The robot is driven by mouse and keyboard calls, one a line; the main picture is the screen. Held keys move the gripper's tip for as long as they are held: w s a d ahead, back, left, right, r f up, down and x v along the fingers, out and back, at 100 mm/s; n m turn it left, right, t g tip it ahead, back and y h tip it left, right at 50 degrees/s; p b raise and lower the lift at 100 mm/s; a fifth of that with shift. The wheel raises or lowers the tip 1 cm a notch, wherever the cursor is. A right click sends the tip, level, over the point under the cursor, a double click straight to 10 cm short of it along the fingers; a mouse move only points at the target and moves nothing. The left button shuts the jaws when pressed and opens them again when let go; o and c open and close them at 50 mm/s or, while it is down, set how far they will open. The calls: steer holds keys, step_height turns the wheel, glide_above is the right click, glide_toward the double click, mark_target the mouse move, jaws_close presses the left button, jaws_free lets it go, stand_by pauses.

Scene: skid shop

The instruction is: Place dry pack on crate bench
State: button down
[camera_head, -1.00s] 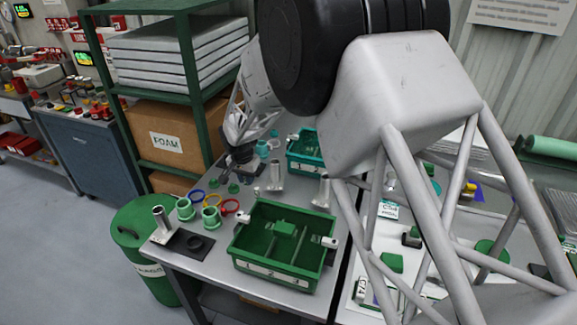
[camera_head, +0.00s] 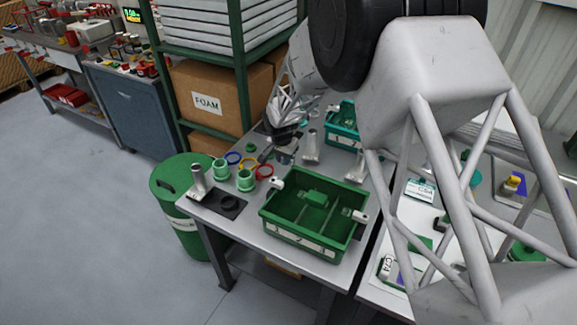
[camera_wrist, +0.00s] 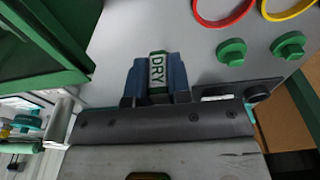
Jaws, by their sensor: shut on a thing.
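The dry pack (camera_wrist: 157,74) is a small block with a white label reading DRY on a green body. It sits between the blue finger pads of my gripper (camera_wrist: 158,80) in the wrist view. My gripper is shut on it. In the head view my gripper (camera_head: 285,153) is over the back left part of the grey crate bench (camera_head: 250,222), just behind the coloured rings. The pack is too small to make out there. I cannot tell how high it is above the top.
A green divided crate (camera_head: 303,246) stands at the bench front. Left of it are a dark mat (camera_head: 217,203), green collars (camera_head: 245,180) and a red ring (camera_head: 264,170). A teal crate (camera_head: 342,138) stands behind. A green bin (camera_head: 183,220) is on the floor. Bare top shows between them.

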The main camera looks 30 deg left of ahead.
mark_target(284, 175)
steer(key=shift+f, duration=1.1)
steer(key=shift+f, duration=1.85)
steer(key=shift+f, duration=0.1)
steer(key=c, duration=1.1)
jaws_free()
steer(key=shift+o, duration=0.2)
step_height(284, 175, up, 12)
steer(key=s, duration=0.1)
steer(key=shift+s, duration=0.25)
